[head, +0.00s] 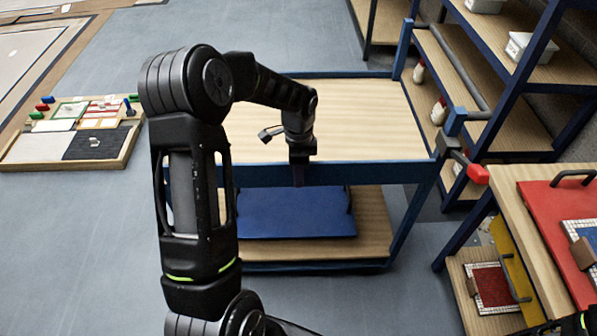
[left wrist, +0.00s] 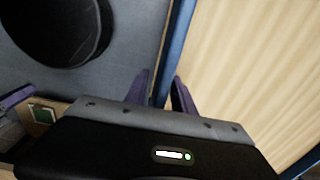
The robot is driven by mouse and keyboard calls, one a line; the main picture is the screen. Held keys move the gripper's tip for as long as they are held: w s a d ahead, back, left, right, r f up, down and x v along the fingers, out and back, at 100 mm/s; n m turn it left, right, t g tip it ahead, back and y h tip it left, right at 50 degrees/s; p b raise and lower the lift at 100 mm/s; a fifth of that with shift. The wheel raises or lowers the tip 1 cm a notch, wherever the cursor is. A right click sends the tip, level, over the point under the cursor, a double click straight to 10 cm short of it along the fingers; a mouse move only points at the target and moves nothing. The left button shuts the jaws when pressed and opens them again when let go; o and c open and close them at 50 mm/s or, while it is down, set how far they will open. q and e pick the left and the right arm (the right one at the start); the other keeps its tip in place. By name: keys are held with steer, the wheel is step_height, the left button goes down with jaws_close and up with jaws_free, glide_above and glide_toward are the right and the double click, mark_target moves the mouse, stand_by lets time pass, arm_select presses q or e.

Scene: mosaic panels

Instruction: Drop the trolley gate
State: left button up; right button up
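The trolley (head: 365,110) stands ahead of me, with a blue frame, a pale wooden top deck and a lower shelf. A blue board (head: 375,172) runs along its near side and looks like the gate; it is upright.
A dark block with a red end (head: 477,173) sits by the trolley's near right corner. A blue panel (head: 300,212) is on the lower shelf. A workbench (head: 530,220) stands right, shelving (head: 520,75) behind it. A mosaic board (head: 125,150) lies left; floor between is clear.

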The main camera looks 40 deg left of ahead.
arm_select(q)
jaws_close()
stand_by(1.2)
